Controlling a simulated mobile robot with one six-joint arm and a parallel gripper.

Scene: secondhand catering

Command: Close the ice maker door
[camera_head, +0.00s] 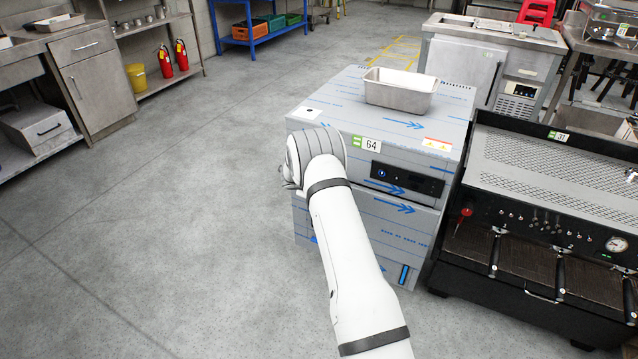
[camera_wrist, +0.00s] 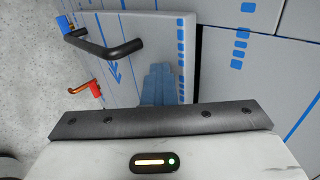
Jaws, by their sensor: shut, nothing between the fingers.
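The ice maker is most likely the film-wrapped steel cabinet (camera_head: 455,105) marked 64, with a dark control panel on its front. Its lower front panel (camera_head: 400,222) is partly hidden by my arm; I cannot tell from the head view how far its door stands open. In the wrist view, a film-covered panel (camera_wrist: 130,25) with a black bar handle (camera_wrist: 105,48) has a dark gap along its right edge. My gripper (camera_wrist: 158,68) is shut and empty, its fingers pointing at that panel; contact is unclear.
A steel pan (camera_head: 400,92) sits on top of the cabinet. A black espresso machine (camera_head: 545,190) stands close on its right. A steel counter unit (camera_head: 470,55) stands behind. Open concrete floor lies to the left. A small orange-red part (camera_wrist: 92,90) shows beside the panel in the wrist view.

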